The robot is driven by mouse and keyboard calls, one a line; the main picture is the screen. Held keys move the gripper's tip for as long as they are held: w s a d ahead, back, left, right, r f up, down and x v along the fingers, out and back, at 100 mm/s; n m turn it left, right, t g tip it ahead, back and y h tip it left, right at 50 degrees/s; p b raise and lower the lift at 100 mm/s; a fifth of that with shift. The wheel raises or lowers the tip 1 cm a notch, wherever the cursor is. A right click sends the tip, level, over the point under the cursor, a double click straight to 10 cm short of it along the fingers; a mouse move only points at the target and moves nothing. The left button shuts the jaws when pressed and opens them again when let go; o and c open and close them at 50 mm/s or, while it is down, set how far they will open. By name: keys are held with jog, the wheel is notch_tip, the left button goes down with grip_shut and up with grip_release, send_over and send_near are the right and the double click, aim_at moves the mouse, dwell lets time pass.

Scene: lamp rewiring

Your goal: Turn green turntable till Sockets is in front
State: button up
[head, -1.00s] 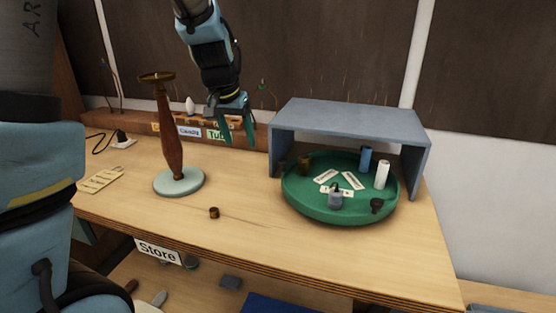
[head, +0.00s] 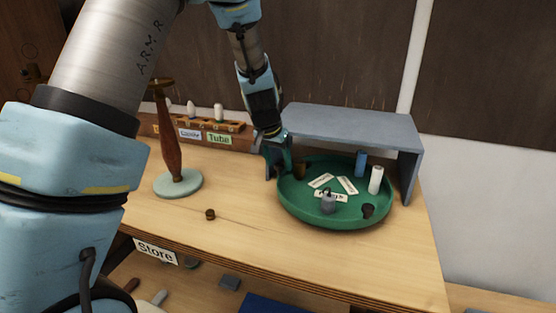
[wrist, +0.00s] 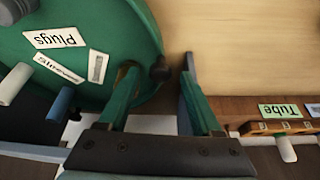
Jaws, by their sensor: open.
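The green turntable (head: 300,211) stands partly under a grey shelf. Its front label (head: 331,197) reads "Plugs" in the wrist view (wrist: 54,38). A "Sleeves" label (wrist: 59,69) lies behind it, and a third label (wrist: 98,67) is too small to read. My gripper (head: 278,170) is open at the turntable's left rim. In the wrist view, one finger is over the turntable's edge and the other is outside it. A dark knob (wrist: 160,70) at the rim shows between the fingertips; I cannot tell whether they touch it.
The grey shelf (head: 350,125) covers the turntable's back. Cylinders, blue (head: 361,163) and white (head: 376,180), and a grey part (head: 328,203) stand on it. A lamp stand (head: 177,183), small brown ring (head: 210,214) and Tube rack (head: 236,127) are left.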

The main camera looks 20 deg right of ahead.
jog(key=shift+w+f, duration=0.1)
jog(key=shift+f, duration=0.2)
grip_shut()
dwell(0.4)
dwell(0.9)
